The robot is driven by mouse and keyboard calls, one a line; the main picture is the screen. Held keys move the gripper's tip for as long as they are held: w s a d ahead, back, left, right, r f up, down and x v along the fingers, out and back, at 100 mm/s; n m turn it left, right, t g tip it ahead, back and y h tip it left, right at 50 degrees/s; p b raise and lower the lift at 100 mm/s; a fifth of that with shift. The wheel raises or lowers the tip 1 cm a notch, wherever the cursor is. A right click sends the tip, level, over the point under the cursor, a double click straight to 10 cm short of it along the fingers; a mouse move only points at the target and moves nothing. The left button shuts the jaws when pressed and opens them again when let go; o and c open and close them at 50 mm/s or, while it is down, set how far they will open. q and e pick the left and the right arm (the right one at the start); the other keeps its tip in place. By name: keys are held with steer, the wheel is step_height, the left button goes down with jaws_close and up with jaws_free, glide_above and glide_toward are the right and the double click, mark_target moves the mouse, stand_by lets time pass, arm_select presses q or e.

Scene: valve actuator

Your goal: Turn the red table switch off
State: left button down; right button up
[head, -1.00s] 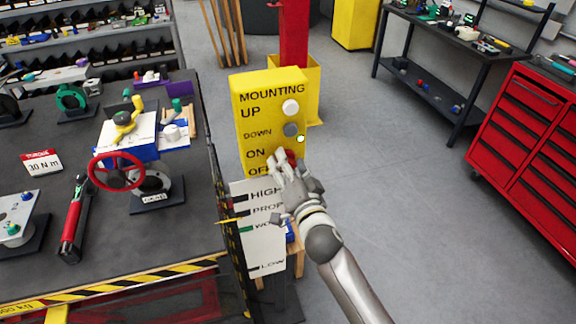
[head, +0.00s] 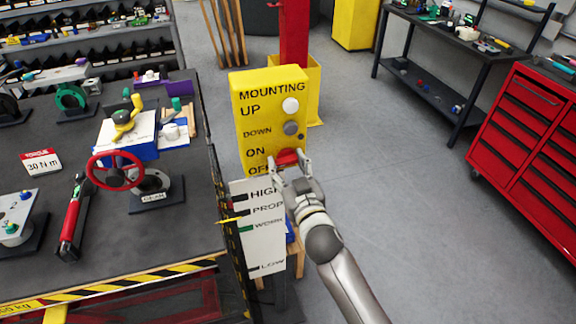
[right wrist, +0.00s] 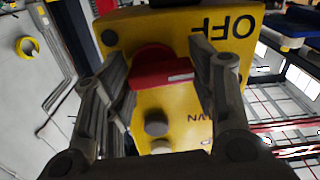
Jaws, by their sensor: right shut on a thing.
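The red switch (head: 287,157) is on the front of the yellow control box (head: 243,110), beside the ON and OFF labels. It also shows in the right wrist view as a red knob (right wrist: 152,70) with a pale mark. My right gripper (head: 289,164) is at the switch, one finger on each side of it, shut on it. The right wrist view shows the two fingers flanking the knob, with the OFF label close by. Exact finger contact is hard to see. My left gripper is not in view.
White and grey buttons (head: 290,129) sit above the switch on the box. A white height sign (head: 262,238) stands below. A dark workbench (head: 200,225) with a red-wheeled valve (head: 117,172) is at left. Grey floor to the right is clear up to the red tool cabinet (head: 530,130).

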steer(key=n, duration=0.3)
steer(key=shift+d+f+n, duration=0.1)
steer(key=shift+f+n, duration=0.05)
steer(key=shift+n, duration=2.05)
steer(key=shift+f, duration=0.1)
steer(key=o, duration=1)
steer(key=shift+d, duration=0.1)
steer(key=v, duration=1.2)
